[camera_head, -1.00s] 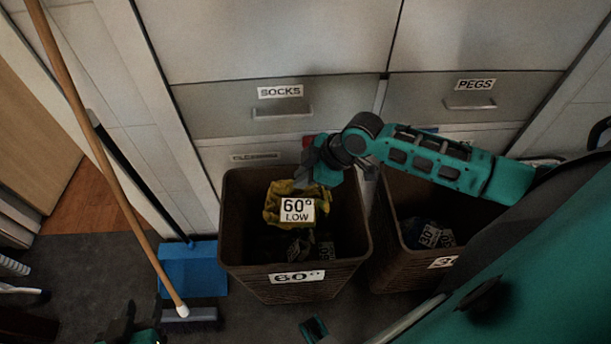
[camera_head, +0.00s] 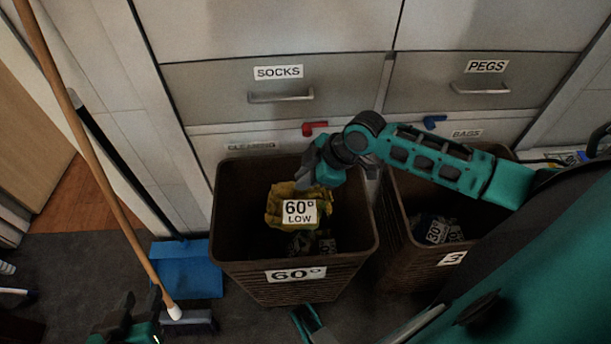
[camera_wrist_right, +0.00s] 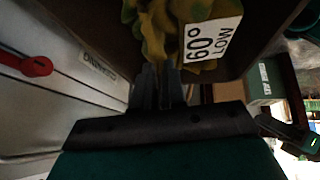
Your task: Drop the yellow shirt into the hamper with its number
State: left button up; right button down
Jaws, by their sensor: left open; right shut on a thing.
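The yellow shirt (camera_head: 283,207) with a white "60° LOW" tag is gripped by my right gripper (camera_head: 318,183), above the opening of the brown hamper marked "60°" (camera_head: 295,287). The shirt also shows in the right wrist view (camera_wrist_right: 150,30), at the tips of the shut fingers (camera_wrist_right: 160,85). Dark clothes with tags lie inside this hamper below the shirt. A second brown hamper (camera_head: 400,262) stands to its right; its label is partly hidden, showing a "3". My left gripper (camera_head: 140,305) is open and empty at the bottom left, near the broom head.
Drawers labelled "SOCKS" (camera_head: 278,73) and "PEGS" (camera_head: 487,67) stand behind the hampers. A wooden broom handle (camera_head: 95,155) leans at the left beside a blue dustpan (camera_head: 187,268). A red handle (camera_head: 315,128) shows behind the hamper.

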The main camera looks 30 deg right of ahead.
jog(key=shift+r, duration=0.1)
jog(key=c, duration=1.1)
grip_release()
jog(key=p+v, duration=0.4)
jog(key=v, duration=0.8)
jog(key=shift+s+d+r, duration=0.15)
jog(key=shift+d+r, duration=0.05)
jog(key=shift+r, duration=0.1)
